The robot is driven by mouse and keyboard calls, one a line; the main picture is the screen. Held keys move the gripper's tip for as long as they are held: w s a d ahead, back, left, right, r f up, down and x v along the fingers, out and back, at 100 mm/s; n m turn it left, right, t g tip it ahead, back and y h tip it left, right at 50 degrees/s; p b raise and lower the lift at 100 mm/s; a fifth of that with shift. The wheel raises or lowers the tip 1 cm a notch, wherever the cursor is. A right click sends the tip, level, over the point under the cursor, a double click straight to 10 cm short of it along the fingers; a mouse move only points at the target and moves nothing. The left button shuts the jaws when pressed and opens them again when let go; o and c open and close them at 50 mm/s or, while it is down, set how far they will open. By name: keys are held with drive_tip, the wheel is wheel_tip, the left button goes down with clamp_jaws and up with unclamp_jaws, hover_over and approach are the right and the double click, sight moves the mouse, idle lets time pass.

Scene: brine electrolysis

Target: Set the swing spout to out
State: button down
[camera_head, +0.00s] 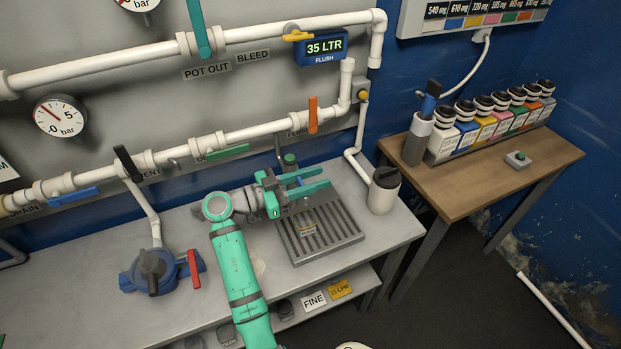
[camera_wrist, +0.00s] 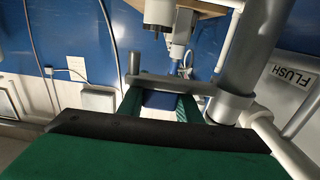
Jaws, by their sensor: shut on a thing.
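The swing spout (camera_wrist: 183,84) is a grey metal bar in the wrist view. It joins a thick upright grey pipe on the right and has a short upturned end on the left. My gripper (camera_wrist: 159,104) has its two green fingers at the bar, shut on it. In the head view my gripper (camera_head: 318,181) is over the back of the slatted drain tray (camera_head: 325,236). A thin grey pipe (camera_head: 278,152) comes down behind it there. The gripper hides most of the spout in that view, so its exact angle is hard to tell.
White pipes with coloured levers, including an orange lever (camera_head: 313,114), run along the wall behind. A blue valve with a red handle (camera_head: 194,268) is at the left. A wooden table (camera_head: 480,176) with several bottles stands at the right.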

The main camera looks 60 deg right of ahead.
drive_tip(key=c, duration=1.3)
unclamp_jaws()
drive_tip(key=v, duration=1.1)
